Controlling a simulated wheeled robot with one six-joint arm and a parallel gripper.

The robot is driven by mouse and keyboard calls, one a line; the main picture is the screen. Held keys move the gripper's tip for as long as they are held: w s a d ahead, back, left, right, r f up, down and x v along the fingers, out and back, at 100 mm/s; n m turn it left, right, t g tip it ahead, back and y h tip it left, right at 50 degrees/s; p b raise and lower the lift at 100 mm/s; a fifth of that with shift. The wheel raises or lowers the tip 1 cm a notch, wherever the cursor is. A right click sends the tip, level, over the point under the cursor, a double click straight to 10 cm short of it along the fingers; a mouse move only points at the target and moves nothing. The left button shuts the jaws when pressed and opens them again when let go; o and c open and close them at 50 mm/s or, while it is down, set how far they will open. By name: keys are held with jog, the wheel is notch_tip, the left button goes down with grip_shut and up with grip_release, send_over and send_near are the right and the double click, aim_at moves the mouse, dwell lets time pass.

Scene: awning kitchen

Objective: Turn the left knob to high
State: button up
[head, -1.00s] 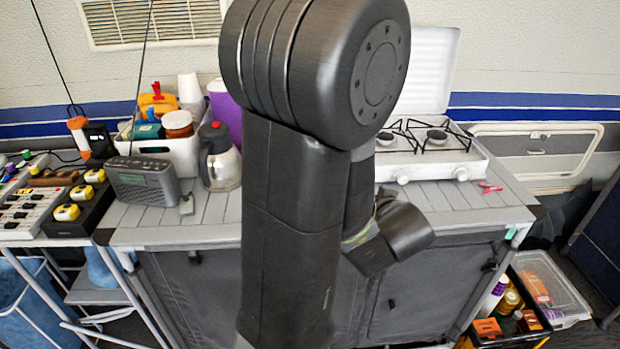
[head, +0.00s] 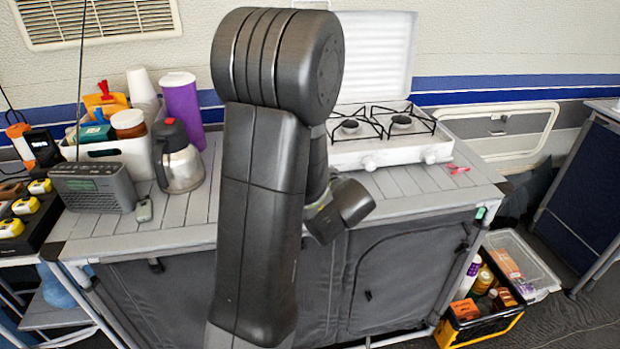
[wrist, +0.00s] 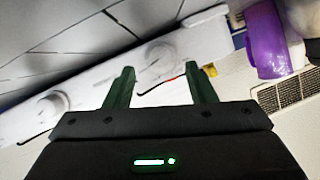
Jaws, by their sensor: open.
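The white two-burner stove (head: 392,151) stands on the slatted counter with its lid up. Its left knob (head: 369,164) and right knob (head: 430,158) are on the front face. In the wrist view, which looks upside down, the left knob (wrist: 158,60) appears between and just ahead of the fingertips of my gripper (wrist: 160,68). The gripper is open and empty; I cannot tell whether it touches the knob. The right knob (wrist: 48,107) shows farther left there. The knob's setting is too small to read.
A purple cup (head: 182,111), a steel jug (head: 178,160) and a grey radio (head: 93,187) stand on the counter's left. A red item (head: 457,170) lies right of the stove. A crate of bottles (head: 482,306) is on the floor at right.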

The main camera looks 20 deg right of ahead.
jog(key=shift+x, duration=1.9)
jog(key=c, duration=1)
jog(key=shift+o, duration=0.2)
